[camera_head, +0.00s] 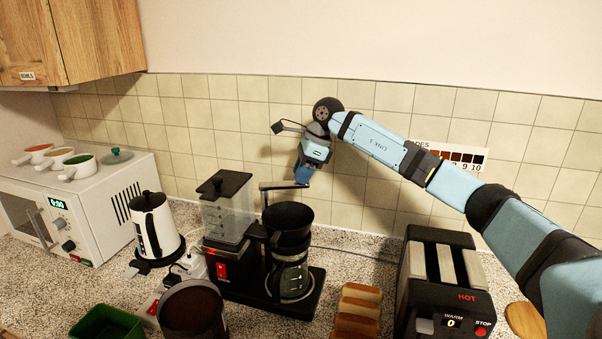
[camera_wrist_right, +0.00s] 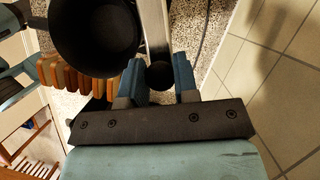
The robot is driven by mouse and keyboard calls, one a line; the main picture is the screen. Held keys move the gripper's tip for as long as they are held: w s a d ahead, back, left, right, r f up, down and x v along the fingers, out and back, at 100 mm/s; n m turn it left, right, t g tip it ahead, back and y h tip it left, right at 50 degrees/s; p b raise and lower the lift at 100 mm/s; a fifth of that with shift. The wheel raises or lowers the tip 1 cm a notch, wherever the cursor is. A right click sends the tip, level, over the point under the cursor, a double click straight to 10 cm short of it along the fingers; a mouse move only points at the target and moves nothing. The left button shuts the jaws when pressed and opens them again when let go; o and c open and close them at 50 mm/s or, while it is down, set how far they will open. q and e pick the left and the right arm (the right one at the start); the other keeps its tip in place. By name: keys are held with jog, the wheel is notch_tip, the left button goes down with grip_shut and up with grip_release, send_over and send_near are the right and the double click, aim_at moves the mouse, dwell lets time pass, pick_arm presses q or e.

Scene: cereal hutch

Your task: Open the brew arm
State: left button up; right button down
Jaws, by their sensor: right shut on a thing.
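The coffee maker stands on the speckled counter, with a clear water tank (camera_head: 228,214), a black filter basket (camera_head: 288,216) and a glass carafe (camera_head: 289,282) under the basket. The thin brew arm (camera_head: 282,186) runs roughly level above the basket, from a post at its back left toward my gripper. My right gripper (camera_head: 303,175) comes down from above at the arm's free end. In the right wrist view, the blue fingers (camera_wrist_right: 158,82) stand on either side of the arm's dark end, and the grey bar (camera_wrist_right: 155,28) runs away from them. The filter basket (camera_wrist_right: 95,35) is beside it. My left gripper is not in view.
A toaster (camera_head: 445,285) stands to the right, with bread slices (camera_head: 356,312) in front of the coffee maker. A kettle (camera_head: 155,225) and microwave (camera_head: 75,205) are at left. The tiled wall (camera_head: 240,105) is close behind my gripper.

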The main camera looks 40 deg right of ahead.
jog(key=c, duration=0.9)
grip_release()
jog(key=shift+f, duration=0.1)
jog(key=shift+o, duration=0.2)
jog(key=b+v, duration=0.2)
jog(key=v, duration=1.2)
jog(key=shift+a, duration=0.1)
